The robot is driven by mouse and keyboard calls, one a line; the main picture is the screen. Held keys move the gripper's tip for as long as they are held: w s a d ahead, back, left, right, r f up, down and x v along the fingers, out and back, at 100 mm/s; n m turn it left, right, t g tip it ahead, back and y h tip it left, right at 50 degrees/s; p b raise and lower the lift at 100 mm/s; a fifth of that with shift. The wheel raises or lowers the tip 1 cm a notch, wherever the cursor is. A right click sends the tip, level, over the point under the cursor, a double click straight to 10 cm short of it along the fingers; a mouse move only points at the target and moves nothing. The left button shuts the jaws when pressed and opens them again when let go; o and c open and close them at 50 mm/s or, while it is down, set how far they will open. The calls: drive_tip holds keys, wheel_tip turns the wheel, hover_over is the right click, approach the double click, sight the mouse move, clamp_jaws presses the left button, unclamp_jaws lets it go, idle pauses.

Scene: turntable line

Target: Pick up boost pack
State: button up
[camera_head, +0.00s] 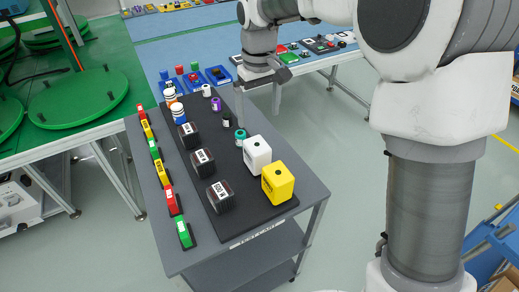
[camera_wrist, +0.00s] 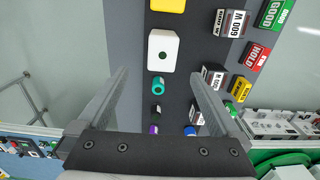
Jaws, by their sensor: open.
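No label reading "boost pack" is legible, so I cannot tell which item it is. A white box (camera_head: 257,154) and a yellow box (camera_head: 278,183) stand at the near right of the black mat. Dark boxes with white labels stand left of them: a near one (camera_head: 220,196), a middle one (camera_head: 203,162) and a far one (camera_head: 188,136). In the wrist view one dark box (camera_wrist: 237,22) reads "600 W". My gripper (camera_head: 284,75) is open and empty, above the far right of the table. In the wrist view its fingers (camera_wrist: 160,76) flank the white box (camera_wrist: 163,50) and a teal cylinder (camera_wrist: 160,86) in the picture.
Small cylinders, such as a purple one (camera_head: 215,104) and a blue-white one (camera_head: 178,112), stand farther back. Red, yellow and green labelled blocks (camera_head: 162,172) line the left edge of the grey table (camera_head: 190,262). Green turntables (camera_head: 78,98) are at the left; blue benches lie behind.

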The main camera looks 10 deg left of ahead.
sight(258, 144)
wheel_tip(258, 144, down, 12)
drive_tip(key=shift+a+f+b, duration=0.1)
drive_tip(key=shift+b, duration=0.4)
wheel_tip(258, 144, down, 5)
drive_tip(key=shift+s+a+f, duration=0.1)
drive_tip(key=shift+a, duration=0.05)
clamp_jaws()
drive_tip(key=shift+r, duration=0.2)
